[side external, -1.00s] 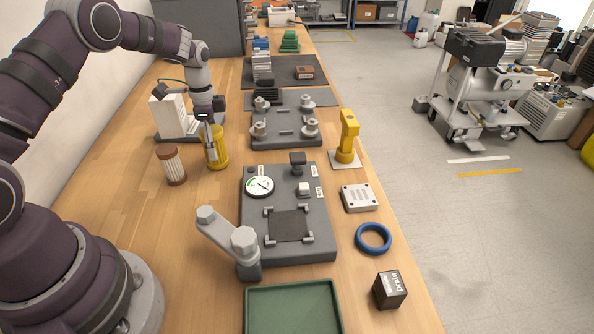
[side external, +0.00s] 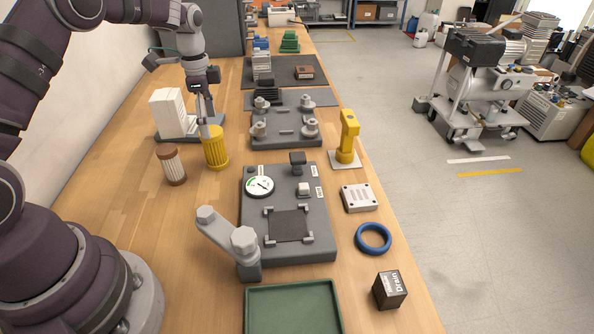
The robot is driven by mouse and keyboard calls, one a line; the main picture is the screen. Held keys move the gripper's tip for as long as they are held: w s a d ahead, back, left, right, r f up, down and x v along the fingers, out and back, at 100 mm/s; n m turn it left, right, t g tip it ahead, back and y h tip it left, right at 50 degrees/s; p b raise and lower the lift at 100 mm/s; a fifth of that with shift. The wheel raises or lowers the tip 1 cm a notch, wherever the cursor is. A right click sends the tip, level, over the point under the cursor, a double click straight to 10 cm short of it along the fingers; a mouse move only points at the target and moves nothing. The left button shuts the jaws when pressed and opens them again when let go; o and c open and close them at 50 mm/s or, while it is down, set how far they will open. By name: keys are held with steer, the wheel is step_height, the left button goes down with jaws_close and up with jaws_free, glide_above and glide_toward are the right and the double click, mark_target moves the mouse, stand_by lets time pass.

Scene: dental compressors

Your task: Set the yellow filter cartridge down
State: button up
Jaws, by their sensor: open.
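The yellow filter cartridge (side external: 216,150) stands upright on the wooden bench, left of the grey fixtures. My gripper (side external: 206,122) is just behind and above it in the side view, with its fingers pointing down. The gripper is open, and the cartridge stands apart from my palm. The lower fingertips are close to the cartridge's top rim and partly hidden by it, so I cannot tell whether they touch it.
A brown-and-white filter (side external: 172,166) stands just left of the cartridge. A white finned block (side external: 169,112) is behind it. A grey fixture with a gauge (side external: 288,225) and a yellow post (side external: 347,138) stand to the right.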

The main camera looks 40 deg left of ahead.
step_height(320, 180, up, 6)
steer(key=shift+r, duration=0.1)
steer(key=s+d+r+n+t, duration=0.2)
steer(key=s+d+r+n, duration=0.15)
steer(key=d+r, duration=0.35)
steer(key=s+d+n+t, duration=0.3)
steer(key=s+d+n, duration=0.2)
steer(key=s, duration=0.6)
steer(key=shift+s+d+f+t, duration=0.3)
steer(key=shift+d+f, duration=0.15)
steer(key=shift+d, duration=0.05)
